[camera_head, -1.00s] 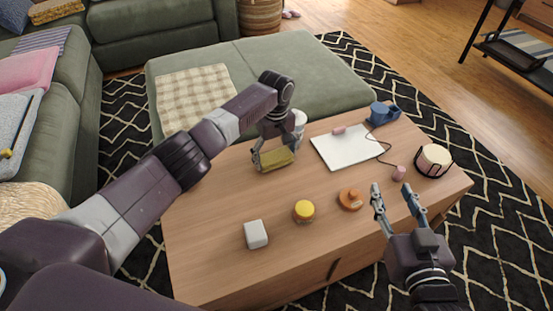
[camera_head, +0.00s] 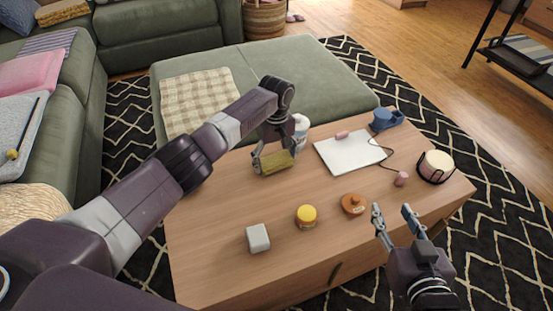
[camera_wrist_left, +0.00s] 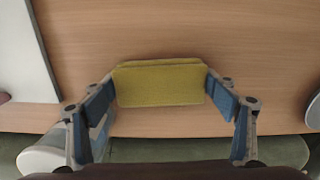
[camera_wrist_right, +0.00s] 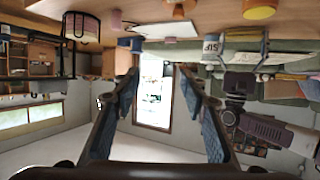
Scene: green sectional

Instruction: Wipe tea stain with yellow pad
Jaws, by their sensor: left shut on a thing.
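The yellow pad (camera_head: 276,162) is held between the fingers of my left gripper (camera_head: 274,164), over the far left part of the wooden coffee table (camera_head: 215,225). In the left wrist view the pad (camera_wrist_left: 160,84) sits between the two blue-padded fingers, its broad face showing. Whether its underside touches the table cannot be told. No tea stain can be made out on the visible wood; the area under the pad is hidden. My right gripper (camera_head: 395,212) is open and empty, its fingers apart near the table's right front edge.
A white board (camera_head: 348,152), blue mug (camera_head: 385,119), candle holder (camera_head: 437,165), orange pot (camera_head: 353,204), yellow-lidded jar (camera_head: 306,216) and white block (camera_head: 257,238) are on the table. The left front is clear.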

